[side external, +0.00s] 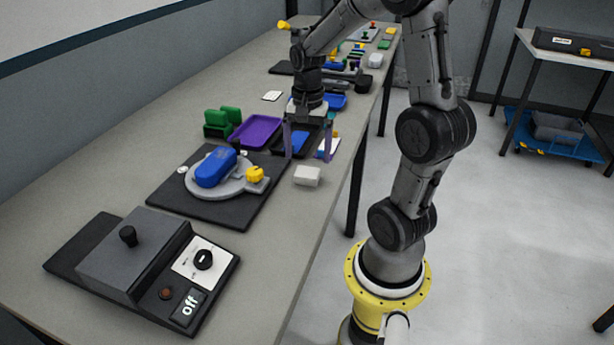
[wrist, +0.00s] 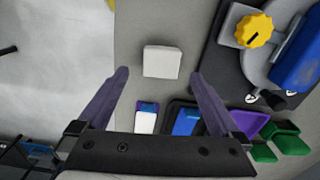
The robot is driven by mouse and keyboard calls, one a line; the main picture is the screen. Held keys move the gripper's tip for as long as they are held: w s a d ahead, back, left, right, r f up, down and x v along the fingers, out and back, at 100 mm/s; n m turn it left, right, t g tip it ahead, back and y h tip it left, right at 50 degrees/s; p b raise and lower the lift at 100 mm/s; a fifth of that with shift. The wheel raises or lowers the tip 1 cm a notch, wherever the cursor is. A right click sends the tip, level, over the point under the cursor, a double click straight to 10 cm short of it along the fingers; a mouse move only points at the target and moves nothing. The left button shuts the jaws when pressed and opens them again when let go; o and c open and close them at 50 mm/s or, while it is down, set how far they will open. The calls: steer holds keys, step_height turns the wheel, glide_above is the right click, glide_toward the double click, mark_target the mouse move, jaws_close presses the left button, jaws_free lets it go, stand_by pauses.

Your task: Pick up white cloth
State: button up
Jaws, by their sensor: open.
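The white cloth (side external: 307,176) looks like a small folded white block and lies flat on the grey table near its right edge. In the wrist view the cloth (wrist: 162,62) sits beyond my fingertips, centred between them. My gripper (side external: 308,156) points down above the table, just behind the cloth. It is open and empty, and in the wrist view its two purple fingers (wrist: 160,75) are spread wide on either side. The cloth is in full view and not touched by the fingers.
A dark mat with a grey round fixture, blue block and yellow knob (side external: 255,174) lies left of the cloth. A purple tray (side external: 254,131), green holders (side external: 222,121) and a blue tray (wrist: 186,122) are close by. A control box (side external: 150,254) stands in front. The table edge is close on the right.

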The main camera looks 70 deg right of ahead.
mark_target(307, 172)
step_height(307, 172, down, 6)
steer(key=shift+w+d+r, duration=0.1)
steer(key=shift+w+r, duration=0.05)
steer(key=shift+r, duration=0.05)
steer(key=c, duration=1.2)
steer(key=shift+c, duration=0.2)
steer(key=shift+r, duration=0.15)
steer(key=shift+r, duration=0.55)
steer(key=s+a+r, duration=0.8)
steer(key=s+r, duration=0.3)
steer(key=shift+a+r, duration=0.35)
